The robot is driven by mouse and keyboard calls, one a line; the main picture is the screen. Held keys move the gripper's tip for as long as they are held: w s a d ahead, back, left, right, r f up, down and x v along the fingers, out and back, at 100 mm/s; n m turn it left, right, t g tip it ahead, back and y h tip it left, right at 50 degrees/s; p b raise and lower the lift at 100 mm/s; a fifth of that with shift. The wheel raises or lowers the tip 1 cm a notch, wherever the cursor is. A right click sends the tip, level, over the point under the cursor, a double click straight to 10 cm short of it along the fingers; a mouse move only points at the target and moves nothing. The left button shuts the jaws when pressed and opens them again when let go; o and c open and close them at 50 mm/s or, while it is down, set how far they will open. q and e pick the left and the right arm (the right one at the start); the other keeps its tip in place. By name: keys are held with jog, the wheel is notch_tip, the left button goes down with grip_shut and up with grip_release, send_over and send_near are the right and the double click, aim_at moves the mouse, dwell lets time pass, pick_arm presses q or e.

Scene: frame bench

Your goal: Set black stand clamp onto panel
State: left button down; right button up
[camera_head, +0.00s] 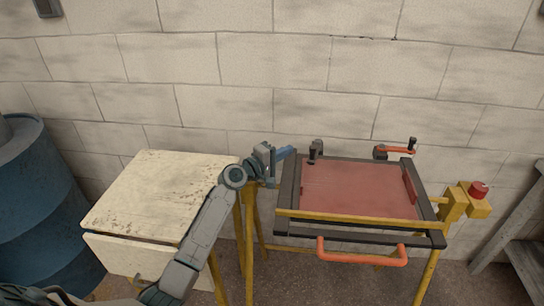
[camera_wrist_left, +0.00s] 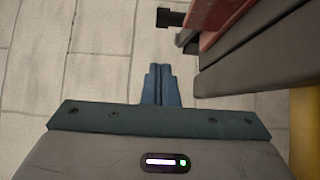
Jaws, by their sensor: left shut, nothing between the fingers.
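The red panel (camera_head: 355,190) lies in a dark frame on yellow legs, right of centre. The black stand clamp (camera_head: 314,152) is at the frame's back left corner. I cannot tell whether it presses on the panel. My left gripper (camera_head: 286,152) is shut and empty, just left of this clamp and apart from it. In the left wrist view its blue fingers (camera_wrist_left: 161,84) are together, with a black clamp part (camera_wrist_left: 170,18) ahead and to the right. The panel's red edge (camera_wrist_left: 215,22) shows there too. My right gripper is not in view.
A second clamp with a red lever (camera_head: 396,151) sits at the back right of the frame. An orange handle (camera_head: 362,257) is at the front. A red button on a yellow box (camera_head: 467,206) is at the right. A worn cream table (camera_head: 150,190) and blue barrel (camera_head: 35,220) stand left.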

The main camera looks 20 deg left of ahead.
pick_arm(q)
jog(key=d, duration=0.1)
jog(key=w+d+p, duration=0.1)
jog(key=d, duration=0.1)
jog(key=shift+w+d+r, duration=0.15)
jog(key=shift+w, duration=0.1)
jog(key=shift+w+d, duration=0.1)
jog(key=shift+d, duration=0.3)
jog(key=shift+d+p, duration=0.3)
jog(key=shift+d, duration=0.5)
jog(key=shift+a, duration=0.15)
